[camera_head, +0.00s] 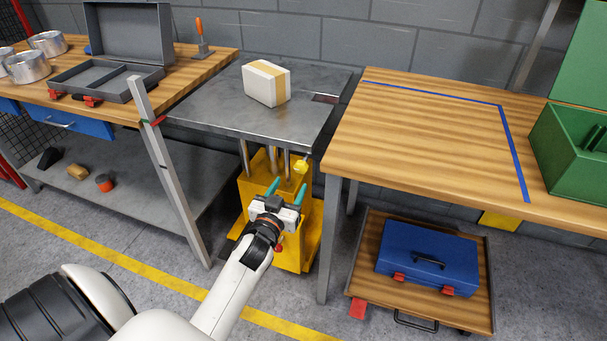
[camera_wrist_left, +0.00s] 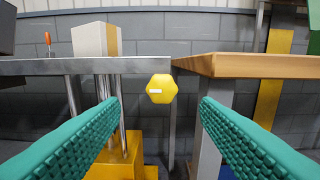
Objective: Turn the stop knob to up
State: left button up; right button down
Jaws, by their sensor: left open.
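The stop knob (camera_head: 301,167) is a small yellow knob at the front of the yellow lift base (camera_head: 268,170), under the grey metal lift table. In the left wrist view the knob (camera_wrist_left: 161,88) is a yellow hexagon with a short white mark on its left part, lying level. My left gripper (camera_head: 286,190) has teal fingers and points at the knob from the front. In the left wrist view its open fingers (camera_wrist_left: 160,105) stand either side of the knob, with clear gaps; the knob appears beyond the tips. My right gripper is in neither view.
A taped white box (camera_head: 266,83) stands on the grey lift table (camera_head: 215,105). A wooden bench (camera_head: 420,140) with a green case is close on the right. A blue toolbox (camera_head: 427,258) lies on a low trolley below. A workbench (camera_head: 200,70) is on the left.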

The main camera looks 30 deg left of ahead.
aim_at(300, 171)
pick_arm(q)
jog(key=x, duration=0.8)
jog(key=shift+w+d, duration=0.1)
jog(key=shift+w, duration=0.3)
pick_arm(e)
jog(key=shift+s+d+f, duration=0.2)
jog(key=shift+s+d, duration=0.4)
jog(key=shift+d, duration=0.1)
pick_arm(q)
jog(key=c, duration=1)
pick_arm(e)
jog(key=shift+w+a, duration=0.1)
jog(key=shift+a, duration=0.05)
